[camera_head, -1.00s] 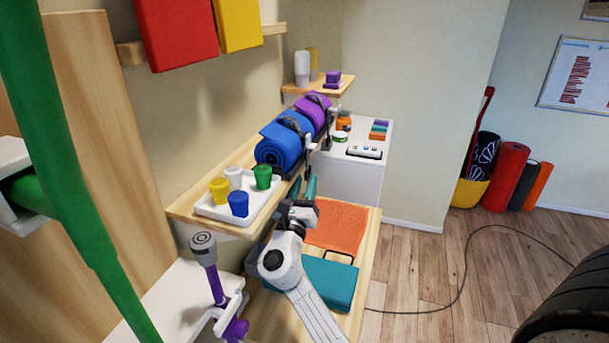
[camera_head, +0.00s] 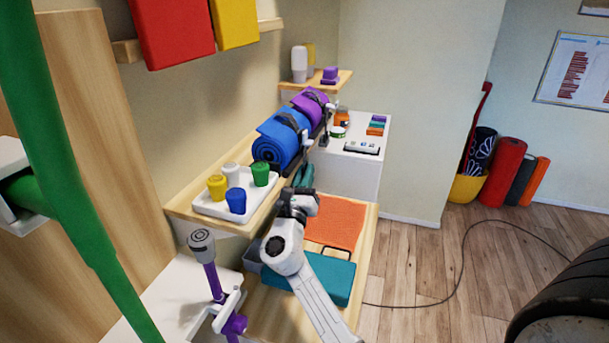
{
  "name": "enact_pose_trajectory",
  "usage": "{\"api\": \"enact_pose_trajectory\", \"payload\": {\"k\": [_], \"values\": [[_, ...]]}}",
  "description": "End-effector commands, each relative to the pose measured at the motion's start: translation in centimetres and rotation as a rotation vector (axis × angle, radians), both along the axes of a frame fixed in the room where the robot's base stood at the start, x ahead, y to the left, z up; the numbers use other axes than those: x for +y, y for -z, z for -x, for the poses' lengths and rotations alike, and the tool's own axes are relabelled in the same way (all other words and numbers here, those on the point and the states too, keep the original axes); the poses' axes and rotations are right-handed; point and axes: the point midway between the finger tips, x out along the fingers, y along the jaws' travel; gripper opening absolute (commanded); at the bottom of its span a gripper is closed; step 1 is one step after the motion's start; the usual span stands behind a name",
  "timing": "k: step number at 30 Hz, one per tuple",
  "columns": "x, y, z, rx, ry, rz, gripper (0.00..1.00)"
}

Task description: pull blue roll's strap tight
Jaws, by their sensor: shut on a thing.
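The blue roll (camera_head: 272,143) lies on the wooden wall shelf (camera_head: 184,203), its spiral end facing me. A dark strap (camera_head: 291,122) goes around it, with a dark buckle part at its right side. My gripper (camera_head: 303,191) is in front of the shelf, below and right of the roll and apart from it. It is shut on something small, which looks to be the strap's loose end. The jaws are small and partly hidden by my wrist, so the held part is not clear.
A white tray (camera_head: 214,208) with several coloured cups stands on the shelf, left of my gripper. A purple roll (camera_head: 308,105) lies behind the blue one. Below are an orange towel (camera_head: 340,222) and a teal case (camera_head: 325,278). Open floor lies to the right.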

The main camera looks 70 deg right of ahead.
Motion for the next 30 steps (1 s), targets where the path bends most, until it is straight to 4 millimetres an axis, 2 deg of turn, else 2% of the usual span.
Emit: {"api": "enact_pose_trajectory", "payload": {"k": [14,27,30], "values": [[0.2,0.5,-0.3,0.003,-0.007,0.000,0.00],[0.2,6.1,-0.4,0.005,-0.010,-0.001,0.00],[0.3,6.6,-0.4,0.006,-0.011,0.000,0.00]]}}
